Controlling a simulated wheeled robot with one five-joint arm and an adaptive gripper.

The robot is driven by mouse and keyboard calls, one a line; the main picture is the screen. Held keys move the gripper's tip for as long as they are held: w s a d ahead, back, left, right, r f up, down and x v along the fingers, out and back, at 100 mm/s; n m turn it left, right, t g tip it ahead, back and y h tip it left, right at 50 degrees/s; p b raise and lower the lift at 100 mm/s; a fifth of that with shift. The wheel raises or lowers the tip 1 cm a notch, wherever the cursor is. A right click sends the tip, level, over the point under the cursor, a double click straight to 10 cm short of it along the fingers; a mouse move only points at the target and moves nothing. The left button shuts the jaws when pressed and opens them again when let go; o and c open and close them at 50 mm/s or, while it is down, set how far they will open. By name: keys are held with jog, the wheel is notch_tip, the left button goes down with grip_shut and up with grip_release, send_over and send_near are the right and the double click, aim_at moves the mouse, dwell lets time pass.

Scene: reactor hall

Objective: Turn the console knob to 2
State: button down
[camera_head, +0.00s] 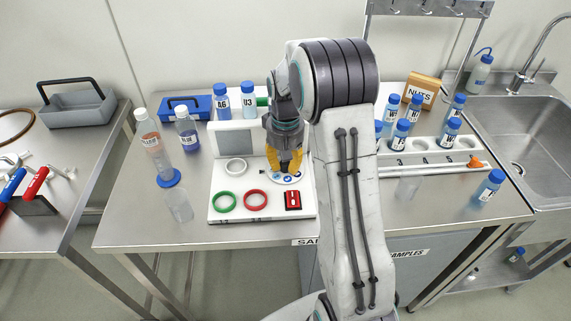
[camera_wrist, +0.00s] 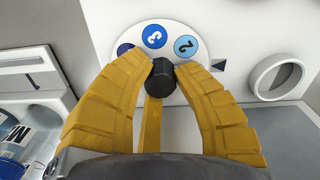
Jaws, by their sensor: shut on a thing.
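The console (camera_head: 235,213) is a white panel on the steel table, left of my arm. Its round white dial (camera_head: 297,180) lies under my gripper (camera_head: 285,168). In the wrist view, the black knob (camera_wrist: 161,80) sits between the yellow fingers of my gripper (camera_wrist: 166,64), which are shut on it. On the dial, a blue circle marked 3 (camera_wrist: 154,37) and a lighter blue circle marked 2 (camera_wrist: 186,45) show beyond the fingertips. A darker circle (camera_wrist: 124,48) is partly hidden by the left finger. I cannot tell which number the knob points at.
The console also carries a green ring (camera_head: 224,202), a red ring (camera_head: 255,199) and a red switch (camera_head: 293,200). Clear bottles (camera_head: 179,205) stand left of it. A rack (camera_head: 455,158) with several blue-capped bottles stands right of my arm, before the sink (camera_head: 535,120).

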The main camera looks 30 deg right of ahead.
jog(key=m, duration=0.4)
jog(key=shift+s+f, duration=0.15)
jog(key=shift+m+b, duration=0.4)
jog(key=shift+m, duration=1.8)
jog(key=c, duration=0.9)
grip_release()
notch_tip(320, 180, up, 12)
jog(key=shift+r, duration=0.1)
